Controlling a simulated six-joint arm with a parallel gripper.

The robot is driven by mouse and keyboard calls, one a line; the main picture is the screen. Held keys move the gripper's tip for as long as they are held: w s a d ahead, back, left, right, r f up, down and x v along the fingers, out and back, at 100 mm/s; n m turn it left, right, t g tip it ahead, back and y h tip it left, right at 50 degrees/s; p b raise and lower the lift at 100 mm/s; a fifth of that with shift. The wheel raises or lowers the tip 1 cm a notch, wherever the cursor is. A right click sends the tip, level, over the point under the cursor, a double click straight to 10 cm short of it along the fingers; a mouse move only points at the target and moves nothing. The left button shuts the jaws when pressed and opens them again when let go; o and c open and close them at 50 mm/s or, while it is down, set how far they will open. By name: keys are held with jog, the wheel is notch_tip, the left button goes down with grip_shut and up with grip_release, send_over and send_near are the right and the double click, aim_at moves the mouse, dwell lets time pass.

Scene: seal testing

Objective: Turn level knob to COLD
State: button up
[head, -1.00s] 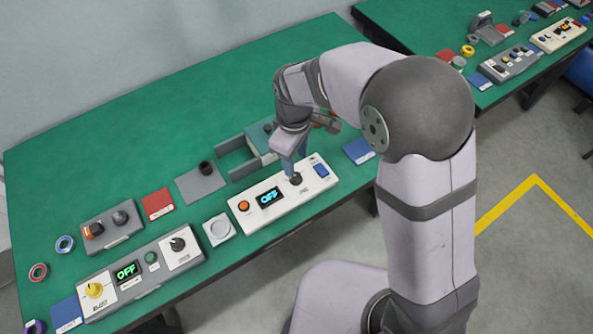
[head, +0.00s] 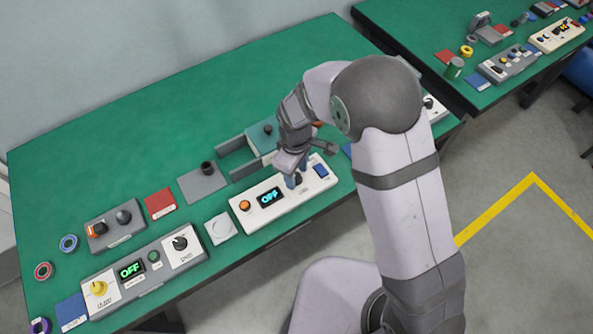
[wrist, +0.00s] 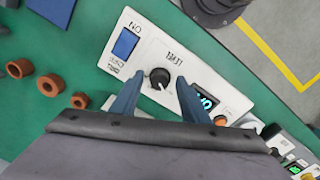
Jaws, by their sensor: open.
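The white panel (head: 305,198) stands at the table's front edge with a black knob (head: 298,178), an orange button (head: 245,205), a blue switch (head: 320,170) and a lit display (head: 270,197) reading OFF. In the wrist view my open gripper (wrist: 158,82) has one fingertip on each side of the knob, with gaps showing.
A grey control panel (head: 140,288) with a yellow knob and another OFF display stands at left. A white round-topped block (head: 221,228) is beside the white panel. Brown rings (wrist: 50,85) lie near my gripper. The table's back left is clear.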

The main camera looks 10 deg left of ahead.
grip_shut()
jog(key=shift+m, duration=0.3)
jog(key=m, duration=0.5)
jog(key=shift+a, duration=0.1)
jog(key=m+b, duration=0.1)
jog(key=m, duration=0.5)
jog(key=shift+a, duration=0.1)
dwell(0.5)
grip_release()
jog(key=shift+r, duration=0.1)
